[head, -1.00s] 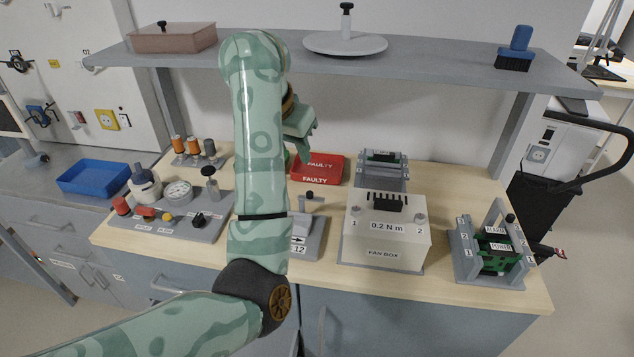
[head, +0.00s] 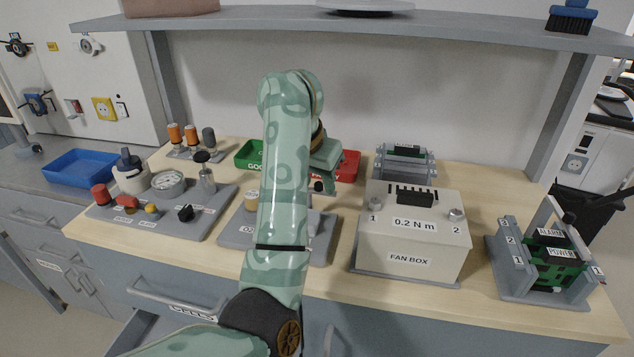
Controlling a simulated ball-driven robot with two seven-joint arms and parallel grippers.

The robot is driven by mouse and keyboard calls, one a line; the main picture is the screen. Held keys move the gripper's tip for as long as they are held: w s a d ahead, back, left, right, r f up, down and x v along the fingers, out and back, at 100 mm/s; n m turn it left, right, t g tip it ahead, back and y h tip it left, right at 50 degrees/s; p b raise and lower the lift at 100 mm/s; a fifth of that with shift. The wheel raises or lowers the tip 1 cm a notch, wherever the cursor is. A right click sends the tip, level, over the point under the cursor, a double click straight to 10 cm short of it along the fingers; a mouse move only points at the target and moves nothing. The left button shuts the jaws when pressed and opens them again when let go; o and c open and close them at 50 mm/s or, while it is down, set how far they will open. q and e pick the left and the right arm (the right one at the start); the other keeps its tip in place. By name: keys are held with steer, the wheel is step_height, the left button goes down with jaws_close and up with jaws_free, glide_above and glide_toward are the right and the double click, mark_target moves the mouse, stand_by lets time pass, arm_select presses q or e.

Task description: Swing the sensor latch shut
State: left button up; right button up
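The sensor plate (head: 233,232) is a grey base on the bench in the middle, mostly hidden behind my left arm. A pale tan round cap (head: 251,202) shows at its left side. A small dark knob (head: 318,186) shows just right of my arm, close to my gripper; it may belong to the sensor latch, but the latch itself is largely hidden and I cannot tell its angle. My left gripper (head: 328,188) points down beside the knob, in front of the red bin. I cannot tell whether it touches the knob or how far its fingers are apart. My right gripper is out of view.
The fan box (head: 412,240) stands close to the right of the plate. A panel with a gauge and knobs (head: 165,212) lies to the left. Green (head: 247,156) and red (head: 349,167) bins sit behind. A shelf (head: 340,27) spans above.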

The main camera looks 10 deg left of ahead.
arm_select(q)
jaws_close()
